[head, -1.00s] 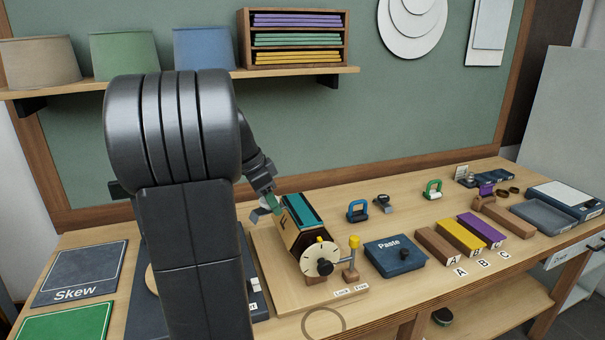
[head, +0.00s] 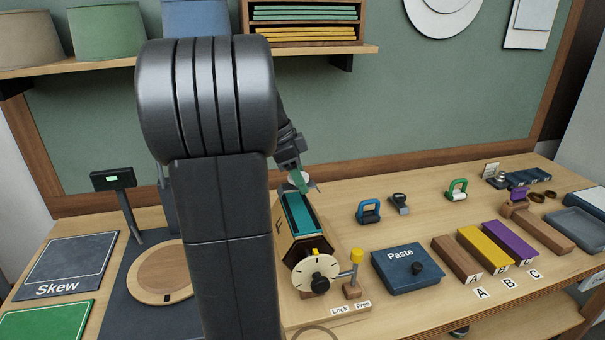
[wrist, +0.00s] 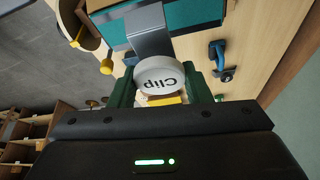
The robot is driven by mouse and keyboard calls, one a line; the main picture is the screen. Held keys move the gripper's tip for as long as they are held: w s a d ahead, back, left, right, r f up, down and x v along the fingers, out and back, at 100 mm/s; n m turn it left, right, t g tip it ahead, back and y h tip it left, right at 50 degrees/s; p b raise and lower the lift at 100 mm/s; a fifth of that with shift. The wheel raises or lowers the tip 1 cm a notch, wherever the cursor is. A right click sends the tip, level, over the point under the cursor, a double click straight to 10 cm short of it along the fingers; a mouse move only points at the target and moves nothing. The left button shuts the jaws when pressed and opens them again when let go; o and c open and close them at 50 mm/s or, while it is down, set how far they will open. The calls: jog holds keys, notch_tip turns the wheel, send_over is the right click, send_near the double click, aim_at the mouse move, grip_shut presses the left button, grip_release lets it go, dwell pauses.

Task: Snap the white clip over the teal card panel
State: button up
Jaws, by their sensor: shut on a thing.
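The teal card panel (head: 300,213) lies on top of a dark wooden drum with a dial on the bench, and its teal face shows in the wrist view (wrist: 195,14). My gripper (wrist: 160,92) has green fingers shut on the white clip (wrist: 160,77), whose round end reads "Clip". A grey plate (wrist: 148,38) reaches from the clip toward the teal panel. In the head view my gripper (head: 300,184) is at the panel's far end, with the clip (head: 295,178) partly hidden. I cannot tell whether clip and panel touch.
The dial (head: 316,274) and a yellow-topped lever (head: 356,262) stand at the drum's near end. The Paste box (head: 407,267), a blue clamp (head: 369,211) and a green-handled clamp (head: 456,190) are to the right. My arm hides part of the left side.

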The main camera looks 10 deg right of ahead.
aim_at(305, 211)
jog(key=shift+w+f+b, duration=0.1)
jog(key=shift+f+b, duration=1.85)
jog(key=shift+f, duration=1)
jog(key=shift+f+b, duration=0.5)
jog(key=shift+f, duration=0.15)
dwell(0.4)
jog(key=o, duration=1.5)
jog(key=shift+f, duration=0.1)
jog(key=shift+c, duration=0.2)
jog(key=shift+r+p, duration=3.05)
jog(key=shift+r, duration=1.15)
jog(key=shift+f, duration=0.1)
